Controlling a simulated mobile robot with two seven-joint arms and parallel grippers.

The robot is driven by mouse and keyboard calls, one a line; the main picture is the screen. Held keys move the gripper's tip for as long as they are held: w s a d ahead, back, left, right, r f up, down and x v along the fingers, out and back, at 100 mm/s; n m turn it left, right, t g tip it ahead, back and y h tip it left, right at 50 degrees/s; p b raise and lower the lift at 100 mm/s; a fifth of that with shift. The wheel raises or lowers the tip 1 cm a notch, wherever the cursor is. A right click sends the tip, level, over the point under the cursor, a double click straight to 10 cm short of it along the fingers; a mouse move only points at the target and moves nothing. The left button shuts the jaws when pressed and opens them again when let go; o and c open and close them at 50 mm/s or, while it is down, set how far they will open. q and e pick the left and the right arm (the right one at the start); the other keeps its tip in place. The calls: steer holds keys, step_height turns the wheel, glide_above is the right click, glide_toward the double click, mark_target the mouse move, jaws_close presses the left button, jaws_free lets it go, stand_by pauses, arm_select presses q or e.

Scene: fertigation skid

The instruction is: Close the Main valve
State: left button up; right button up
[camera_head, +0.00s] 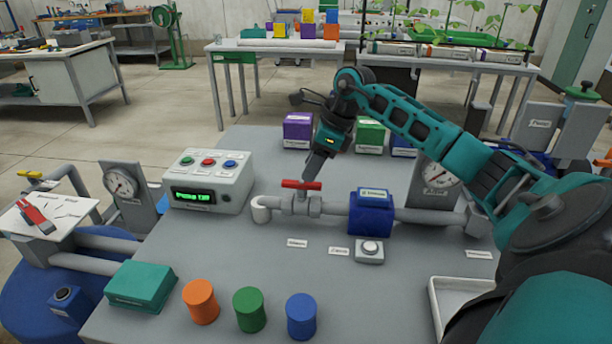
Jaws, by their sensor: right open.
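A valve with a red lever handle (301,185) sits on the grey pipe (410,215) in the middle of the bench. The red handle lies roughly in line with the pipe. No readable label marks it as the Main valve. My right gripper (309,180) points down at the red handle from above, its tips at or just behind it. I cannot tell whether they touch it. The gripper is open, though its finger gap is hard to see. A yellow-handled valve (35,175) is at the far left, and a green handwheel (583,91) at the far right. My left gripper is not in view.
A control box (208,180) with coloured buttons and a lit green display stands left of the valve. A blue block (371,213) sits on the pipe to the right. Orange (201,302), green (249,310) and blue (301,317) cylinders stand along the front. Bench space before the valve is mostly clear.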

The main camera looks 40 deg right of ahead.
mark_target(303, 183)
steer(key=shift+x, duration=1.85)
steer(key=shift+c, duration=0.4)
jaws_close()
